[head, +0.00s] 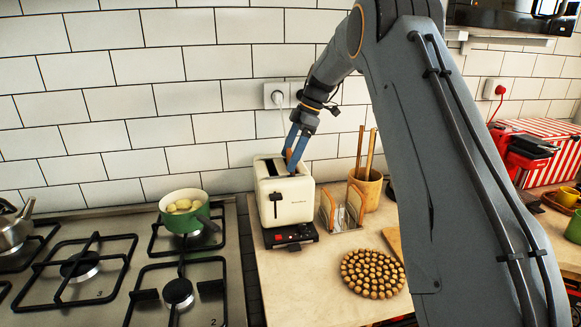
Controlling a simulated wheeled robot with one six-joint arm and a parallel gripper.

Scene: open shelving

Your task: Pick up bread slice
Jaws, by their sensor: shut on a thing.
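My gripper (292,163) points down at the cream toaster (286,204), with its blue fingers at the right-hand slot. It is shut on a brown bread slice (289,156), of which only a small edge shows between the fingers. I cannot tell how deep the slice sits in the slot. The other slot is dark and looks empty. More bread slices (355,203) stand upright in a rack (344,226) just right of the toaster.
A gas hob with a green pot (187,213) and a kettle (14,228) is on the left. A utensil holder (367,190) stands behind the rack. A round beaded trivet (372,273) lies in front. The tiled wall is close behind the toaster.

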